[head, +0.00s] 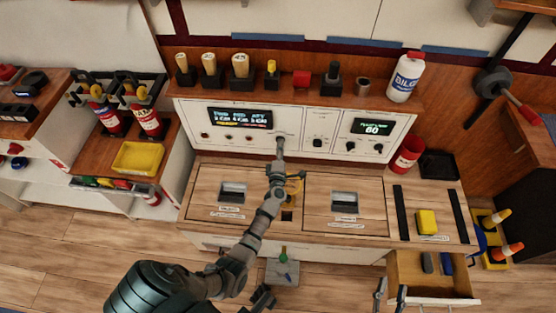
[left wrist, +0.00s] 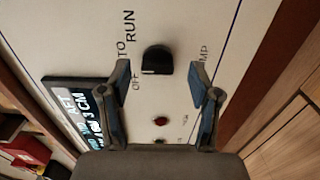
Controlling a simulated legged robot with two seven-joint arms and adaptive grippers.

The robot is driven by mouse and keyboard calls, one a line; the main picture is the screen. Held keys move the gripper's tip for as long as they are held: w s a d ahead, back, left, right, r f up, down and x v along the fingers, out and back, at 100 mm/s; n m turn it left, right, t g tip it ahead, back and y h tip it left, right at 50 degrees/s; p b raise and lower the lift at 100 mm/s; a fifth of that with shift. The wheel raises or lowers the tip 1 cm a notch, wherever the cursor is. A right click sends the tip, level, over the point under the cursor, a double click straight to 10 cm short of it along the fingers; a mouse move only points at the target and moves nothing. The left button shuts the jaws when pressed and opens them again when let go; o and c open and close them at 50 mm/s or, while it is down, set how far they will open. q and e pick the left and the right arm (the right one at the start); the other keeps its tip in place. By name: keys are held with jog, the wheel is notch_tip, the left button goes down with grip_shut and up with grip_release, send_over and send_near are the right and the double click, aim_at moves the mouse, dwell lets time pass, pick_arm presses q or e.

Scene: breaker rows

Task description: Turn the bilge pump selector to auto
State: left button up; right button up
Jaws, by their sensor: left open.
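The bilge pump selector is a black round knob (left wrist: 157,60) on the white panel (left wrist: 200,30) in the left wrist view. Labels OFF, a partly covered one ending in TO, and RUN lie beside it. A pale mark shows on the knob's lower left edge, toward OFF; its exact setting is hard to tell. My left gripper (left wrist: 168,82) is open, its two blue-padded fingers apart, with the knob just beyond and between the tips. In the head view my left gripper (head: 280,145) hides the knob. My right gripper (head: 390,292) shows at the bottom edge, fingers apart.
A lit display (head: 240,118) and a second display with knobs (head: 373,127) flank the selector. Handles stand along the shelf above, beside a white bilge bottle (head: 405,77). An open drawer (head: 430,285) juts out at lower right. A red light (left wrist: 160,120) sits below the knob.

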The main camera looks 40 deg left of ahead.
pick_arm(q)
jog(key=v, duration=0.9)
jog(key=shift+s+a+f, duration=0.15)
jog(key=shift+s+a, duration=0.05)
jog(key=shift+s, duration=0.25)
jog(key=shift+d, duration=0.1)
